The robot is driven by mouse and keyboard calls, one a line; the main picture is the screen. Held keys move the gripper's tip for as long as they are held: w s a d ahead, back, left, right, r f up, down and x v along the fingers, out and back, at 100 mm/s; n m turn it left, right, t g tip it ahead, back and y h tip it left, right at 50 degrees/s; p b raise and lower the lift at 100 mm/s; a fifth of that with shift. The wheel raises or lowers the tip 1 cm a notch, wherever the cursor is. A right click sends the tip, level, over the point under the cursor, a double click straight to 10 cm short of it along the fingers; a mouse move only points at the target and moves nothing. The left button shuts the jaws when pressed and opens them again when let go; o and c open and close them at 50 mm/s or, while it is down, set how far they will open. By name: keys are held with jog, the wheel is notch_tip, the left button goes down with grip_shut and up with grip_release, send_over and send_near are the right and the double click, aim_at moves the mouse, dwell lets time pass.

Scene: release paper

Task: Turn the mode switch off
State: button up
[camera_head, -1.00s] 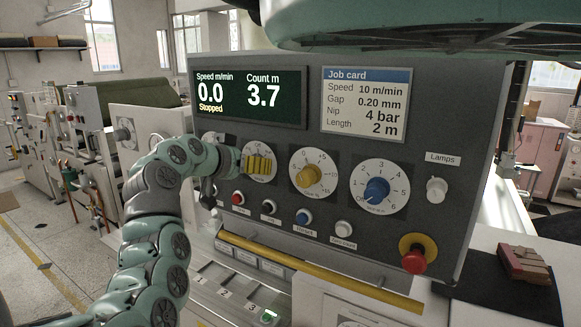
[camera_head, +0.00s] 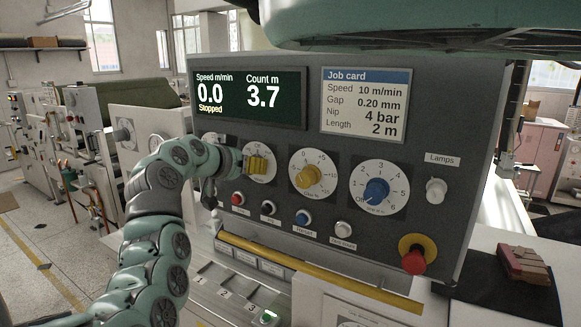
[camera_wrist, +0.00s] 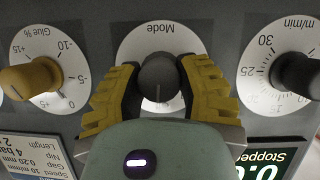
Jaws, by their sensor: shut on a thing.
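The mode switch is a dark round knob (camera_wrist: 158,78) on a white dial marked "Mode" (camera_wrist: 158,38), upside down in the wrist view. A pale pointer line on the knob points down in that picture. My gripper (camera_wrist: 158,85) has its yellow ribbed fingers on either side of the knob, shut on it. In the head view my gripper (camera_head: 257,165) reaches the panel from the left. Its fingers and wrist hide the knob and part of its white dial there. The dial's position marks are mostly hidden.
A yellow glue knob (camera_head: 308,177), blue knob (camera_head: 376,190), lamps knob (camera_head: 436,191) and red stop button (camera_head: 413,262) stand to the right on the grey panel. Small push buttons (camera_head: 303,218) sit below. The wrist view shows the dark m/min knob (camera_wrist: 297,76) close beside my gripper. The screen reads "Stopped".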

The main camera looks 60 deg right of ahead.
grip_shut()
jog(key=shift+f, duration=0.1)
jog(key=shift+f+b, duration=0.1)
jog(key=shift+b, duration=0.7)
jog(key=shift+n+b, duration=0.3)
jog(key=shift+b, duration=0.4)
jog(key=o, duration=1)
grip_release()
jog(key=shift+r, duration=0.2)
jog(key=shift+a, duration=0.1)
